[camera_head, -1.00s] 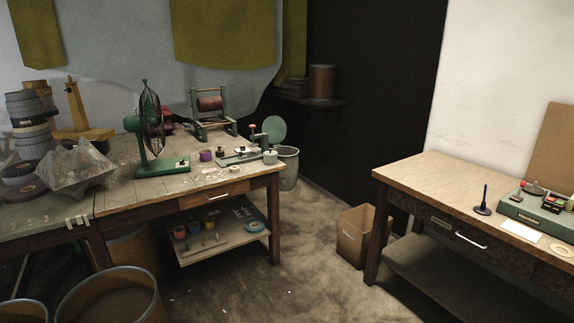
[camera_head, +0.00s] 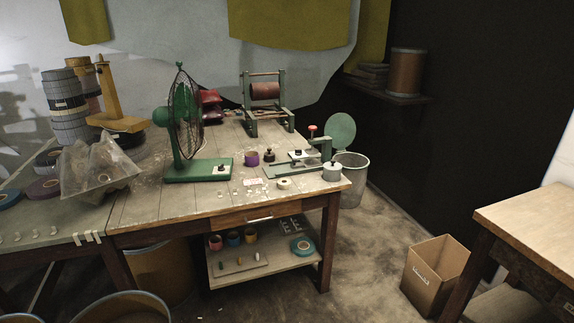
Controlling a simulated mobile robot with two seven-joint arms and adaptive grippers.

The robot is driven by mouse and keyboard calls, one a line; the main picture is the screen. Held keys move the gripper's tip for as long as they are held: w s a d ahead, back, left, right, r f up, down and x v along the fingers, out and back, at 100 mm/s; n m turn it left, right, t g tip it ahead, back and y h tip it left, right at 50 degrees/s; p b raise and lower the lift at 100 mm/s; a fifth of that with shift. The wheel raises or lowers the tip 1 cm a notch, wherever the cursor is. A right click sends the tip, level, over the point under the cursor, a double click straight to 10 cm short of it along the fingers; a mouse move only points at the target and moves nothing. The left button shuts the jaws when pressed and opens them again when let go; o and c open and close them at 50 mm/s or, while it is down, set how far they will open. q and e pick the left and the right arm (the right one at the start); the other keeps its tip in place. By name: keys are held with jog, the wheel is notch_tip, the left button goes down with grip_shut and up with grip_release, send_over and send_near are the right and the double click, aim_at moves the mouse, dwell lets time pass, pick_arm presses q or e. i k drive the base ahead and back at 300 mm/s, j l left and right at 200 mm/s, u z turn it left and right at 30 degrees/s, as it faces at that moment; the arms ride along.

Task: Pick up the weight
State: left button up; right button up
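A small dark knobbed piece (camera_head: 269,155) stands on the wooden workbench (camera_head: 140,209), between a purple roll (camera_head: 251,159) and a green-based device. Either could be the weight; I cannot tell which from this distance. Neither of my grippers is in view.
A green fan (camera_head: 187,130) stands on the bench, with a winding frame (camera_head: 265,95) behind. A bin (camera_head: 351,180) is beside its right end. A cardboard box (camera_head: 435,270) and another table (camera_head: 530,220) are at right. Floor between is clear.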

aim_at(270, 156)
jog(key=i+l+u, duration=0.15)
jog(key=i, duration=0.25)
jog(key=i+l, duration=0.75)
